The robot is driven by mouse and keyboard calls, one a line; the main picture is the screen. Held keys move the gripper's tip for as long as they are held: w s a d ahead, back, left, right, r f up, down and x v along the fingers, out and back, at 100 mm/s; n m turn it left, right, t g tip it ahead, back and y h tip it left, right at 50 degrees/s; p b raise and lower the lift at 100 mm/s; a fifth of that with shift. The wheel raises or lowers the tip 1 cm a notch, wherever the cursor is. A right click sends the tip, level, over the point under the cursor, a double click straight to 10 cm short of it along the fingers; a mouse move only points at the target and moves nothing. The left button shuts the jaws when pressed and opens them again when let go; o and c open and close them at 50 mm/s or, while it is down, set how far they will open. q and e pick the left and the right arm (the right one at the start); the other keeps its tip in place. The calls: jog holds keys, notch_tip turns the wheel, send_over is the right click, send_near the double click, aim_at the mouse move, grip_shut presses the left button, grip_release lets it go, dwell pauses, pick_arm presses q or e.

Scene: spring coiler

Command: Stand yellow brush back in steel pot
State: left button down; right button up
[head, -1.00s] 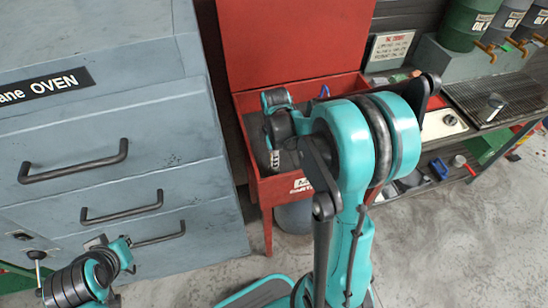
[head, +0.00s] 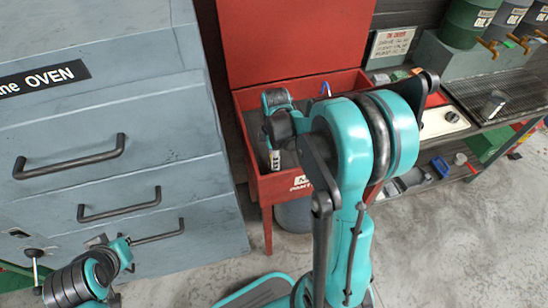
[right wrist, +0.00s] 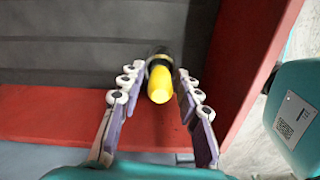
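The yellow brush (right wrist: 160,82) shows in the right wrist view, its yellow handle end toward the camera and a black part beyond it. My right gripper (right wrist: 161,72) is open, with one finger on each side of the brush and narrow gaps seen between them. In the head view my right gripper (head: 279,128) is over the red basin, its fingers mostly hidden. My left gripper (head: 122,252) is low at the left by the oven drawers; its fingers cannot be made out.
The red parts washer (head: 256,187) has its lid raised, and its walls surround the right gripper's area. The grey oven (head: 110,130) with drawer handles stands on the left. A bench (head: 425,148) with a grate and drums is on the right. Bare floor lies in front.

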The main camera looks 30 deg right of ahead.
jog(key=shift+r, duration=0.1)
notch_tip(320, 180, up, 12)
jog(key=shift+d+f, duration=0.1)
dwell(0.5)
jog(key=shift+s, duration=0.1)
